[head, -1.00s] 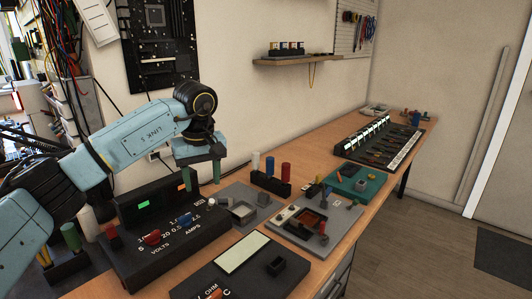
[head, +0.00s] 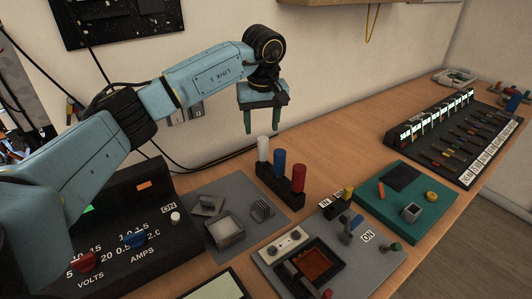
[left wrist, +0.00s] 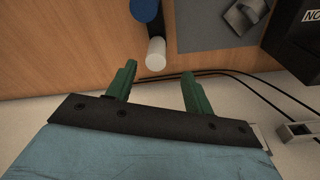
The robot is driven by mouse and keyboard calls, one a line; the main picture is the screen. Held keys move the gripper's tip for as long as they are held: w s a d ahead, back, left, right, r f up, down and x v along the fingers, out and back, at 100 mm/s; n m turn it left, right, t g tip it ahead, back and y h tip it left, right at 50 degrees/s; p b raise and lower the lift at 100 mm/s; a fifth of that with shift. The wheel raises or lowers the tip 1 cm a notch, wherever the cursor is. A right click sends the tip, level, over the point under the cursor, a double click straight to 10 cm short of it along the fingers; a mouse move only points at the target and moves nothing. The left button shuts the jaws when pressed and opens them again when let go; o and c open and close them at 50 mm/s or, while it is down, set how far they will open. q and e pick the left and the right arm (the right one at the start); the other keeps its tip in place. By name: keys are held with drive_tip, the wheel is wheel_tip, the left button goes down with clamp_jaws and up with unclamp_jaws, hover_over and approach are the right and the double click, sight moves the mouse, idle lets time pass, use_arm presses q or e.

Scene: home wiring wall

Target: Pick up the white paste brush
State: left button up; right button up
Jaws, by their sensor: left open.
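The white paste brush (head: 263,149) stands upright at the left end of a dark holder (head: 274,184), beside a blue handle (head: 279,163) and a red one (head: 298,178). My left gripper (head: 262,128) is open and empty, with its green fingers pointing down, just above and behind the white brush in the head view. In the left wrist view the brush's white end (left wrist: 156,54) shows just beyond the gap between the open fingertips (left wrist: 158,70), apparently touching neither. My right gripper is not in view.
A meter box (head: 130,235) stands at the lower left. A grey tray (head: 195,192) lies left of the holder, and a grey switch panel (head: 350,262) and a green board (head: 405,200) lie to the right. The wall is close behind, with a black cable along it.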

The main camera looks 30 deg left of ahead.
sight(263, 148)
use_arm(q)
drive_tip(key=f, duration=0.3)
drive_tip(key=f+b, duration=0.1)
drive_tip(key=shift+w+a+f, duration=0.1)
drive_tip(key=shift+w+f, duration=0.2)
drive_tip(key=shift+f, duration=0.05)
drive_tip(key=shift+w+a+f+b, duration=0.15)
drive_tip(key=shift+f+b, duration=0.1)
drive_tip(key=shift+f, duration=0.5)
drive_tip(key=shift+w+f+b, duration=0.1)
drive_tip(key=shift+f+b, duration=0.15)
drive_tip(key=shift+f, duration=0.5)
drive_tip(key=shift+w+a+f+b, duration=0.15)
drive_tip(key=shift+f+b, duration=0.1)
drive_tip(key=shift+f, duration=0.5)
drive_tip(key=shift+d, duration=0.1)
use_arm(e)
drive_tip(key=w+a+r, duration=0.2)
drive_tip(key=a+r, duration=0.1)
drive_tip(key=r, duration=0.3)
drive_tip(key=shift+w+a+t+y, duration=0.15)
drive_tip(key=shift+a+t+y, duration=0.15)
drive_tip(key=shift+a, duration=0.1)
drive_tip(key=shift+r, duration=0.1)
use_arm(q)
drive_tip(key=c, duration=1.1)
drive_tip(key=shift+o, duration=0.2)
drive_tip(key=shift+r, duration=0.15)
